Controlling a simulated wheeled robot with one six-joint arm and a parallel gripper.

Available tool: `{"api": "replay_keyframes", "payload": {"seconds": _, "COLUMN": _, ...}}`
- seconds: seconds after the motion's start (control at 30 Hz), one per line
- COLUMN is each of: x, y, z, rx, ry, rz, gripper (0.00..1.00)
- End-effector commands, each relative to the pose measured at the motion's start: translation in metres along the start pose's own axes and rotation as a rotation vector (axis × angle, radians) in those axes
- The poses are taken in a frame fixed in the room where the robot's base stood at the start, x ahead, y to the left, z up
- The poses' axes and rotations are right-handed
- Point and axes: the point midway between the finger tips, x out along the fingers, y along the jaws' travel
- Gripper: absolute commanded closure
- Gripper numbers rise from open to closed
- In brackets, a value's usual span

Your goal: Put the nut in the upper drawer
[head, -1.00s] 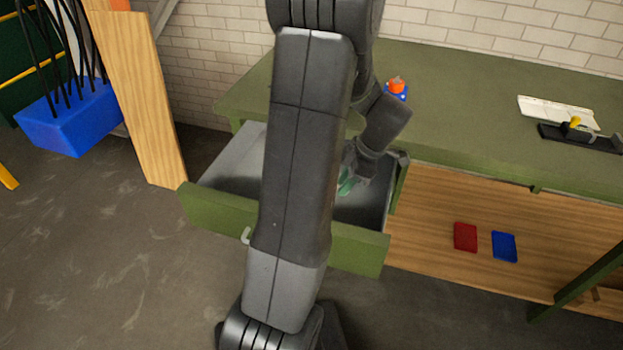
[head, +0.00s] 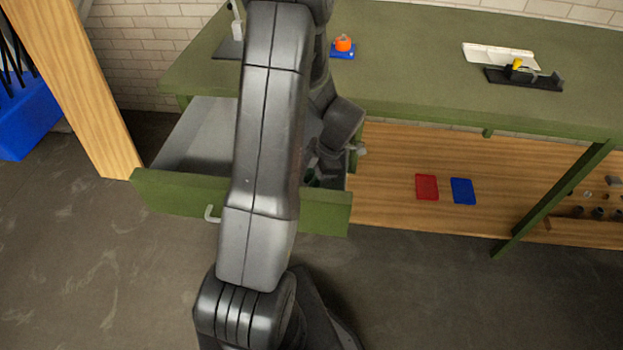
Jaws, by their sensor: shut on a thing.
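The upper drawer (head: 170,192) is pulled open from the green workbench, with its green front and pale handle facing me. My arm crosses in front of it and hides much of its inside. My gripper (head: 314,176) is low at the drawer's right side, largely hidden behind my arm, with a small dark green patch showing at its tips. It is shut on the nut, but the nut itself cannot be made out.
An orange knob on a blue base (head: 343,47) stands on the bench top (head: 420,60). A white tray (head: 500,55) and a black holder (head: 524,78) lie farther right. Red (head: 427,187) and blue (head: 462,191) plates lie on the lower shelf. A wooden post (head: 70,80) stands left.

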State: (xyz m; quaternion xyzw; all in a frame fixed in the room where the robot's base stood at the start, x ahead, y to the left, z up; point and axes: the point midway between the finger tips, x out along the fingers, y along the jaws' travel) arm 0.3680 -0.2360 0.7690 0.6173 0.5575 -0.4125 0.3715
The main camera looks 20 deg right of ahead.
Motion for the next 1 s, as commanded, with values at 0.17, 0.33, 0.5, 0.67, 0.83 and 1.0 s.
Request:
{"api": "replay_keyframes", "payload": {"seconds": 0.17, "x": 0.003, "y": 0.000, "z": 0.001, "rx": 0.000, "ry": 0.000, "rz": 0.001, "gripper": 1.00}}
{"api": "replay_keyframes", "payload": {"seconds": 0.33, "x": 0.005, "y": 0.000, "z": 0.002, "rx": 0.000, "ry": 0.000, "rz": 0.001, "gripper": 1.00}}
{"api": "replay_keyframes", "payload": {"seconds": 0.5, "x": 0.004, "y": 0.000, "z": 0.002, "rx": 0.000, "ry": 0.000, "rz": 0.001, "gripper": 0.54}}
{"api": "replay_keyframes", "payload": {"seconds": 0.67, "x": 0.004, "y": 0.000, "z": 0.002, "rx": 0.000, "ry": 0.000, "rz": 0.001, "gripper": 0.54}}
{"api": "replay_keyframes", "payload": {"seconds": 0.83, "x": 0.003, "y": 0.000, "z": 0.001, "rx": 0.000, "ry": 0.000, "rz": 0.001, "gripper": 0.54}}
{"api": "replay_keyframes", "payload": {"seconds": 1.0, "x": -0.015, "y": 0.001, "z": 0.001, "rx": -0.001, "ry": -0.003, "rz": 0.005, "gripper": 0.54}}
